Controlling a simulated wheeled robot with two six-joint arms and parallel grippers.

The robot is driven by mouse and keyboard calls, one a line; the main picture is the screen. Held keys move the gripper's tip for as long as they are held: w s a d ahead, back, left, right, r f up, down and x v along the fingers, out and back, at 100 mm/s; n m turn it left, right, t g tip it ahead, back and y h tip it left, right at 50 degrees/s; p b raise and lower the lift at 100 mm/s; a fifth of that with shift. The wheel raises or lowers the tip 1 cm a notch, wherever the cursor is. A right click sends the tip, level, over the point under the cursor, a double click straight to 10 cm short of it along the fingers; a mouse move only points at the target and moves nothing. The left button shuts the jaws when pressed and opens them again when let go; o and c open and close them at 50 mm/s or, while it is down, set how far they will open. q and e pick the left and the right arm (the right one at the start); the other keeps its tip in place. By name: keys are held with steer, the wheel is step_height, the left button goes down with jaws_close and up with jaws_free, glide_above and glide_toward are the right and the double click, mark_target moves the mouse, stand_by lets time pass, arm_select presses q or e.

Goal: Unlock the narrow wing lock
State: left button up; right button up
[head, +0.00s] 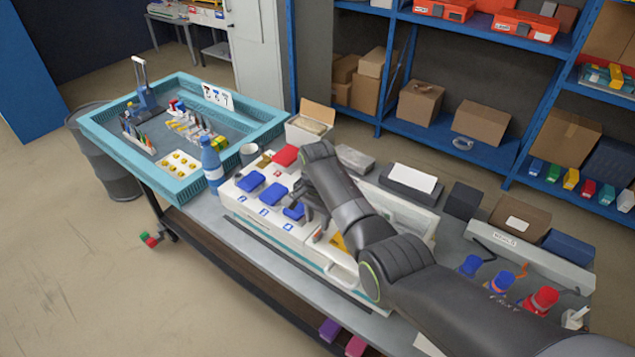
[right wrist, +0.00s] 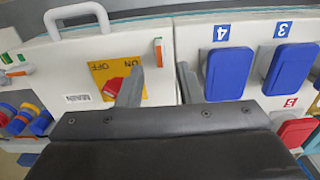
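A white socket box (head: 262,222) with blue covers stands on the bench in the head view. In the right wrist view its front (right wrist: 75,60) carries a yellow ON/OFF panel (right wrist: 100,72) with a red knob (right wrist: 112,86). A narrow upright orange piece (right wrist: 158,52), which looks like a wing lock, sits at the panel's right edge. My right gripper (right wrist: 160,76) is open, its fingers apart over the box with the orange piece between and just beyond the tips. Contact cannot be told. My left gripper is not in view.
Blue covers marked 4 (right wrist: 230,74) and 3 (right wrist: 290,68) and a red cover (right wrist: 296,132) lie right of the fingers. A white handle (right wrist: 78,14) stands out from the box. A blue bottle (head: 211,163) and teal tray (head: 190,192) are at the bench's left.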

mark_target(317, 233)
step_height(317, 233, up, 13)
steer(key=b, duration=0.2)
steer(key=shift+f+b, duration=0.2)
steer(key=shift+b, duration=0.1)
